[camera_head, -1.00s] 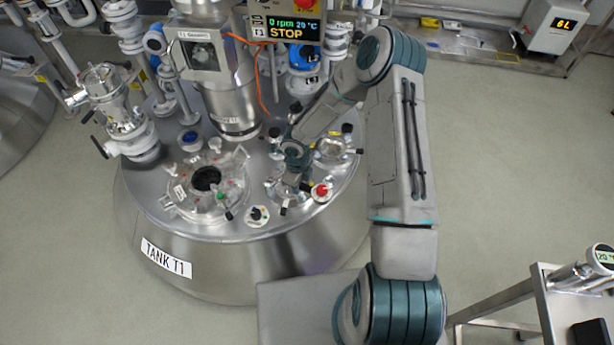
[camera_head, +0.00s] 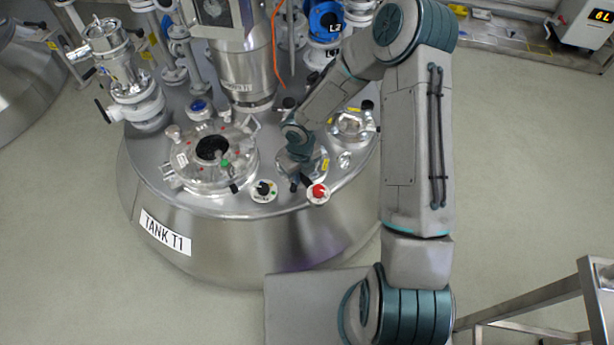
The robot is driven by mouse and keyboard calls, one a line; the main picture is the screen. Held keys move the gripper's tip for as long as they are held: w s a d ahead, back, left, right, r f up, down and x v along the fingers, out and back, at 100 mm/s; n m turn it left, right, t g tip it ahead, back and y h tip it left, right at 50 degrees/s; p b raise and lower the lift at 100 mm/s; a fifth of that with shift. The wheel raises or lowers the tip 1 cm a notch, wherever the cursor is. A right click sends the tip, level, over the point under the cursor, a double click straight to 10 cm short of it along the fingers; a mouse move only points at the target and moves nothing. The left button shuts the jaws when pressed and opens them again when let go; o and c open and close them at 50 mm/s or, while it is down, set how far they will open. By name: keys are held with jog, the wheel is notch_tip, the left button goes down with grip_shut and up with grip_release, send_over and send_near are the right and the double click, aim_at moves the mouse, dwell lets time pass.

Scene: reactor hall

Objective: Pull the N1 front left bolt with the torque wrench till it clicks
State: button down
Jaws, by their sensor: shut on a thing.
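My gripper (camera_head: 301,166) is low over the top of tank T1 (camera_head: 235,232), at a flanged port right of the round manway. It points down and its wrist hides much of that port. Its fingers are small and partly hidden; they are shut on what seems to be the torque wrench, of which a dark part (camera_head: 297,183) shows just below. The wrench's head and the N1 front left bolt cannot be made out. No N1 label can be read here.
The manway (camera_head: 212,152) with its clamps is left of my gripper. A red knob (camera_head: 318,193) and a dark round knob (camera_head: 263,190) sit at the tank's front edge. Another port (camera_head: 353,125) stands to the right. Pipes and a motor column (camera_head: 240,65) rise behind.

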jog(key=s+a+m+b, duration=0.1)
jog(key=a+m+b, duration=0.2)
jog(key=a+m, duration=0.5)
jog(key=shift+s+a+m, duration=0.15)
jog(key=shift+s+m, duration=0.05)
jog(key=shift+m, duration=0.2)
jog(key=w+d+n+p, duration=0.4)
jog(key=d+n+p, duration=0.7)
jog(key=p, duration=0.5)
jog(key=n, duration=0.2)
jog(key=shift+w+d+n+p, duration=0.3)
jog(key=shift+p, duration=0.05)
